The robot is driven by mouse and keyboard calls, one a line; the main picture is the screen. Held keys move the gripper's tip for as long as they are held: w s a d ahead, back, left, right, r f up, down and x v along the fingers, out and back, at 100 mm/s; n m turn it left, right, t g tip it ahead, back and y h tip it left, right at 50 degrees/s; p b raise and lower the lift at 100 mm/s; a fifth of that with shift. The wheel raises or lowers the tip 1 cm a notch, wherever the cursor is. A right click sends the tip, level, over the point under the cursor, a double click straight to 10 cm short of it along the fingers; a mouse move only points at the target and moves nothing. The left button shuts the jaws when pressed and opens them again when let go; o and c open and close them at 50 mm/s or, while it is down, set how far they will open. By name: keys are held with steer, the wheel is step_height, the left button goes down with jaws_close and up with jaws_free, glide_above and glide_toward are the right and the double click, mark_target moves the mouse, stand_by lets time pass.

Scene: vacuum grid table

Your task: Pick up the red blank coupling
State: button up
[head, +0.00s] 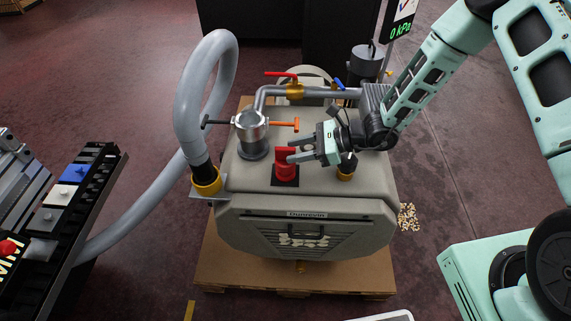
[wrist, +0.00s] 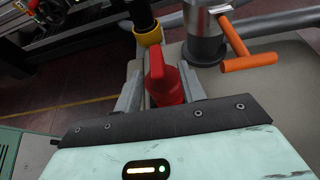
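The red blank coupling (head: 286,168) stands upright on a dark square plate on top of the grey machine. My gripper (head: 293,150) reaches in from the right, with its two fingers apart and their tips at the coupling's upper part. In the wrist view the red coupling (wrist: 164,85) shows between the two fingers of my gripper (wrist: 163,92), one on each side. The fingers look open, not closed on it; I cannot tell whether either one touches it. The coupling's lower part is hidden in the wrist view.
A metal cylinder with an orange handle (head: 284,124) stands just behind the coupling. A grey hose (head: 181,120) ends in a yellow collar (head: 206,182) at left. A pipe with a red-handled valve (head: 294,88) runs behind. A black rack (head: 75,205) stands at far left.

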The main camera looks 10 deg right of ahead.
mark_target(279, 158)
steer(key=x, duration=0.5)
steer(key=shift+s+a+r, duration=0.1)
steer(key=shift+a+r, duration=0.05)
steer(key=shift+a, duration=0.1)
jaws_close()
